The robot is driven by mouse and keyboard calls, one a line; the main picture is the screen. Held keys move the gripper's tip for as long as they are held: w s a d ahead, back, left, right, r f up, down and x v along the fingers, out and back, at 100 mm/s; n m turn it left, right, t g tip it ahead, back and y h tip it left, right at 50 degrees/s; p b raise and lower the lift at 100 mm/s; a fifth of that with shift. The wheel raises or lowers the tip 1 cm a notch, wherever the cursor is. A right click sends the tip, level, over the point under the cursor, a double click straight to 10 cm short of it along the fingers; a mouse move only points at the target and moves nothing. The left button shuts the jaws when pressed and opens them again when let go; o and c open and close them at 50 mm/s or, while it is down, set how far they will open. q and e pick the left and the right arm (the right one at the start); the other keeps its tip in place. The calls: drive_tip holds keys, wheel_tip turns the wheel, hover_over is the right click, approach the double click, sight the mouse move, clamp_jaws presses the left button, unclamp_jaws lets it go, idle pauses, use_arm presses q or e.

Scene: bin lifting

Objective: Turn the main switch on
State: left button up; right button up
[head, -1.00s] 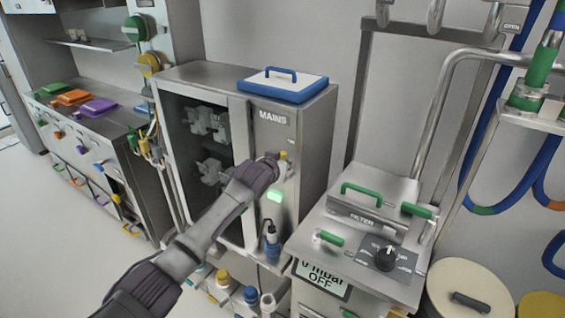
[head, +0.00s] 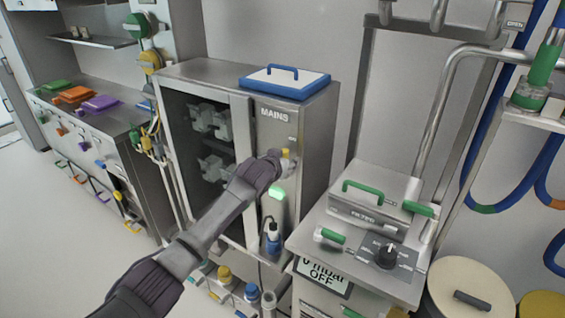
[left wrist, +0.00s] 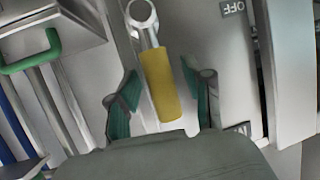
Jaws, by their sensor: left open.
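The main switch is a lever with a yellow grip (left wrist: 160,85) and a metal ring at one end, on the front of the steel cabinet marked MAINS (head: 274,114). My left gripper (left wrist: 163,105) is open, with its green-padded fingers on either side of the yellow grip. Gaps show between grip and pads. An OFF label (left wrist: 232,8), seen upside down, is near the ring end. Another label (left wrist: 238,129), partly cut off, is near the right finger. In the head view my left gripper (head: 281,160) covers much of the switch. My right gripper is not in view.
A green light (head: 277,192) glows below the switch. A blue-edged lid (head: 284,83) lies on the cabinet. A filter unit (head: 369,211) with green handles and a black knob (head: 386,256) stands at the right. Bottles stand below the cabinet.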

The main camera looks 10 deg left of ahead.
use_arm(q)
drive_tip(key=v, duration=1.2)
drive_tip(key=s+a+f+g+y, duration=0.1)
drive_tip(key=s+a+f+g, duration=0.1)
drive_tip(key=f, duration=1)
drive_tip(key=s+a+f+g, duration=0.1)
drive_tip(key=s+a+f, duration=0.1)
drive_tip(key=f, duration=1.1)
drive_tip(key=s+a+f+g+b, duration=0.1)
drive_tip(key=s+f, duration=0.4)
drive_tip(key=f, duration=0.3)
drive_tip(key=s+a+f+g+b, duration=0.1)
drive_tip(key=s+f+g, duration=0.1)
drive_tip(key=s+f, duration=0.45)
drive_tip(key=s+f+g, duration=0.2)
drive_tip(key=s+f, duration=1)
drive_tip(key=s, duration=0.3)
drive_tip(key=s+f+g, duration=0.2)
drive_tip(key=s+f, duration=0.9)
drive_tip(key=s, duration=0.3)
drive_tip(key=s+f+g, duration=0.2)
drive_tip(key=s+f, duration=0.2)
drive_tip(key=s, duration=1.1)
drive_tip(key=shift+s+m+y+b, duration=0.2)
drive_tip(key=shift+m+y+b, duration=0.1)
drive_tip(key=shift+y+b, duration=0.1)
